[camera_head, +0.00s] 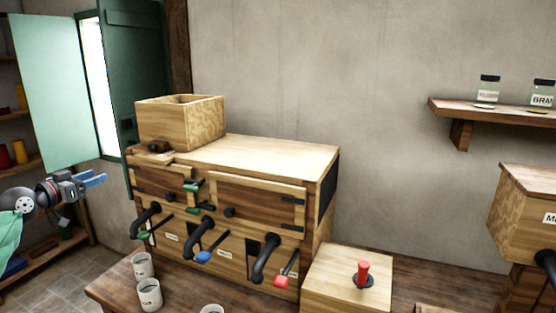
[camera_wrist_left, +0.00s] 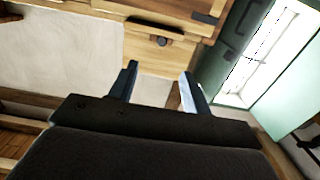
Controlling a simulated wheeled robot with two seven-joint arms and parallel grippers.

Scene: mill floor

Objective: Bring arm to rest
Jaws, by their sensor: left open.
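My left gripper (camera_head: 95,181) is at the left edge of the head view, left of the wooden mill cabinet (camera_head: 262,248) and apart from it. Its blue fingers point right, toward the cabinet. In the left wrist view the two fingers (camera_wrist_left: 160,86) stand apart with nothing held between them. Beyond them shows a wooden face with a dark round knob (camera_wrist_left: 160,41). My right gripper is in neither view.
An open wooden box (camera_head: 181,124) stands on the cabinet. Black spouts with green, blue and red levers stick out in front. White cups (camera_head: 150,295) stand on the table below. A green window shutter (camera_head: 62,88) hangs open above my left arm. A shelf (camera_head: 495,111) holds jars at right.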

